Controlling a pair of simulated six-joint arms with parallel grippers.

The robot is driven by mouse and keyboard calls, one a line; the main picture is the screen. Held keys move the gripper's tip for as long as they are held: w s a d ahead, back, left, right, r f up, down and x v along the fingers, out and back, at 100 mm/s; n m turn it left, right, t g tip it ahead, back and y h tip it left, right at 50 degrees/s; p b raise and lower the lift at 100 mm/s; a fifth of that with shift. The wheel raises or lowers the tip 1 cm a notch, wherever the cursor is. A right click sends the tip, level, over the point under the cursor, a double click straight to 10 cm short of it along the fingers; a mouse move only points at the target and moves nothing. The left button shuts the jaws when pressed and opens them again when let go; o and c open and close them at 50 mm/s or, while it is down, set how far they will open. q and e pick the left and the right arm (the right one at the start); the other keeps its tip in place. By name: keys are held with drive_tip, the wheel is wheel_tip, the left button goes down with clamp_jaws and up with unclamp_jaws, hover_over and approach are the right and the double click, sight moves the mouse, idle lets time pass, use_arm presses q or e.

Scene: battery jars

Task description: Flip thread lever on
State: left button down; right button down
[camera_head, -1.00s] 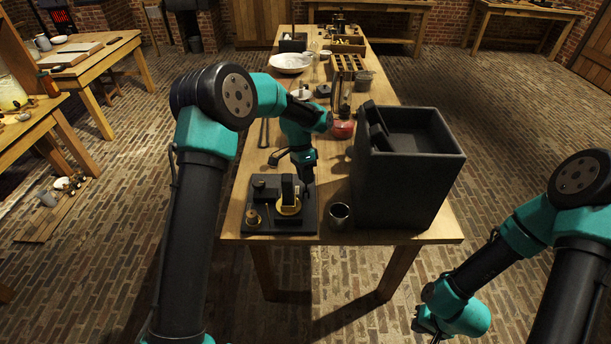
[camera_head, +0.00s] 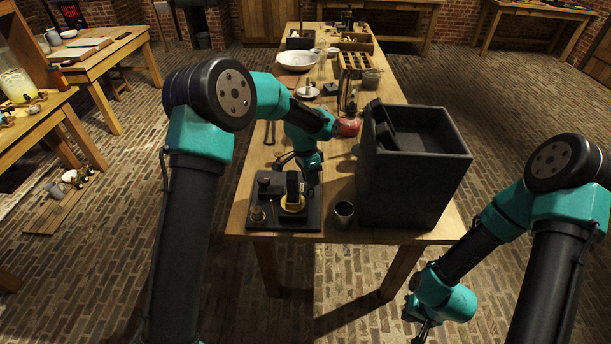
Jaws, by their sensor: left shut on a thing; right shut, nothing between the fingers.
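A black base plate (camera_head: 262,222) on the near left of the table carries a dark upright block (camera_head: 293,184), a yellow ring (camera_head: 293,205) and a small brass knob (camera_head: 257,214). I cannot make out which part is the thread lever. My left gripper (camera_head: 314,186) points down at the back right of the plate, close to the upright block. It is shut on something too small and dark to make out. My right gripper (camera_head: 422,332) is shut and empty, low in front of the table, far from the plate.
A large black open box (camera_head: 415,185) stands to the right of the plate. A small dark cup (camera_head: 343,213) stands between them.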

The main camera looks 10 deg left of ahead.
use_arm(q)
drive_tip(key=c, duration=0.9)
unclamp_jaws()
drive_tip(key=shift+s, duration=0.15)
drive_tip(key=shift+c, duration=0.2)
drive_tip(key=v, duration=1.7)
drive_tip(key=shift+r, duration=0.2)
drive_tip(key=shift+d, duration=0.15)
